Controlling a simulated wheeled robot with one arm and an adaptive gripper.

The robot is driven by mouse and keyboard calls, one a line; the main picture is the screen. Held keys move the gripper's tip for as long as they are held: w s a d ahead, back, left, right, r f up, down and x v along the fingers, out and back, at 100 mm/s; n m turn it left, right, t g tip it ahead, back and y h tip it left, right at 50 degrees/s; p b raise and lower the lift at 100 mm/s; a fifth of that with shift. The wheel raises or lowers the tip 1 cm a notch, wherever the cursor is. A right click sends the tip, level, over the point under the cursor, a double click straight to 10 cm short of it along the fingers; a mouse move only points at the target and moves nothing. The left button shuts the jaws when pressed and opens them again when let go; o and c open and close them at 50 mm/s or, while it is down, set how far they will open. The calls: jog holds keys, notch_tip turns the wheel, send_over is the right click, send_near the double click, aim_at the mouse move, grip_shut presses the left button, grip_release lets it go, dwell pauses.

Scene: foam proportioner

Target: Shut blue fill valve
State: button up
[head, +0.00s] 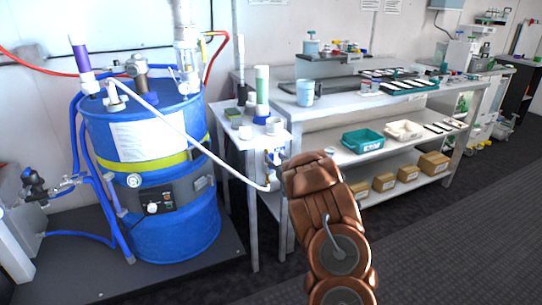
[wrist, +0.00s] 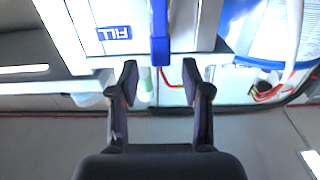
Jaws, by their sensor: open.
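The blue fill valve handle (wrist: 160,40) shows in the wrist view as a narrow blue bar. It comes down from the top edge, and its lower end lies between my fingertips in the picture, with a gap on each side. A blue FILL label (wrist: 114,33) is on the pale panel to its left. My gripper (wrist: 160,82) is open and empty, one finger on each side of the handle's line. In the head view, small blue valve parts (head: 274,157) show at the small side table's front, left of my arm's end. My fingers cannot be made out there.
A blue drum (head: 190,228) with a yellow band and hoses stands at left. A white pipe (head: 188,136) runs from its top to the valve area. The small side table (head: 231,145) holds bottles. A long bench (head: 345,100) stands right, with open floor (head: 440,245) in front.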

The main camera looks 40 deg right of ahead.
aim_at(272, 155)
jog(key=shift+x, duration=1.95)
grip_shut()
